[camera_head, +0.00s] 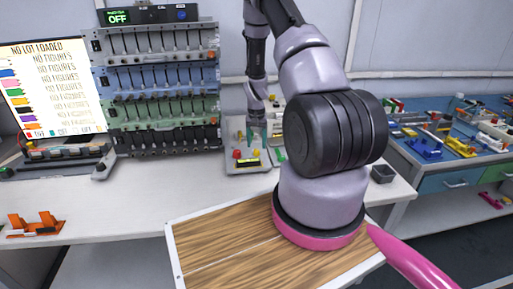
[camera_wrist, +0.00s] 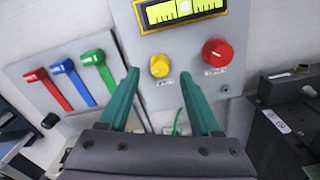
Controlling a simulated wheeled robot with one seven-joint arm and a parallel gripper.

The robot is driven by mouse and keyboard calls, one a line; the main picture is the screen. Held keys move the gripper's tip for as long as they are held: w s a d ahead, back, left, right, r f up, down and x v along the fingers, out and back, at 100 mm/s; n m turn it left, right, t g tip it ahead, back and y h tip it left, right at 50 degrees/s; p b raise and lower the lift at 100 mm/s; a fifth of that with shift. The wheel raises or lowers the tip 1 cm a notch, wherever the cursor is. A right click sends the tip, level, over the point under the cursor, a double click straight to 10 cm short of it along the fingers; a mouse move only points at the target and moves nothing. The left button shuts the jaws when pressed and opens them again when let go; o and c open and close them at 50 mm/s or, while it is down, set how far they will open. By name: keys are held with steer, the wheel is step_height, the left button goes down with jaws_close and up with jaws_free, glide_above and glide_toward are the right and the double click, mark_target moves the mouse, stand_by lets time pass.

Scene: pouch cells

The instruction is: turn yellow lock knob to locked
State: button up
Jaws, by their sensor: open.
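The yellow knob (camera_wrist: 159,66) sits on a light grey panel (camera_wrist: 140,30) in the wrist view, with a small white label below it. The label is too small to read. My gripper (camera_wrist: 159,75) is open, its two teal fingers spread to the left and right of the knob in the picture. Nothing is held. I cannot tell whether the fingertips reach the knob's depth or touch it. In the head view the yellow knob (camera_head: 257,153) shows small on the box at the back of the bench.
A larger red knob (camera_wrist: 217,52) is right of the yellow one, below a yellow gauge (camera_wrist: 180,10). Red, blue and green levers (camera_wrist: 64,78) stand to the left. A dark block (camera_wrist: 290,115) is at right. A wooden board (camera_head: 215,250) lies in front.

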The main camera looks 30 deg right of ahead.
step_height(320, 180, up, 8)
steer(key=shift+r, duration=0.1)
stand_by(0.5)
step_height(320, 180, up, 14)
steer(key=r+t, duration=0.1)
steer(key=t, duration=0.1)
glide_above(256, 150)
steer(key=s+a, duration=0.1)
steer(key=a, duration=0.3)
steer(key=s+a+r+n+t, duration=0.1)
steer(key=s+a+r, duration=0.1)
steer(key=r, duration=0.3)
steer(key=s+a+r, duration=0.2)
steer(key=s+r, duration=0.1)
steer(key=r, duration=0.3)
steer(key=s+a+r+n+t+y, duration=0.1)
steer(key=s+a+r+t, duration=0.1)
steer(key=s+r, duration=0.4)
steer(key=s+a+r+t+y, duration=0.1)
steer(key=s+a+r, duration=0.4)
steer(key=s, duration=0.9)
step_height(256, 150, up, 3)
steer(key=shift+s+f+n+t, duration=0.2)
steer(key=shift+s+n+t, duration=0.2)
steer(key=shift+t, duration=0.2)
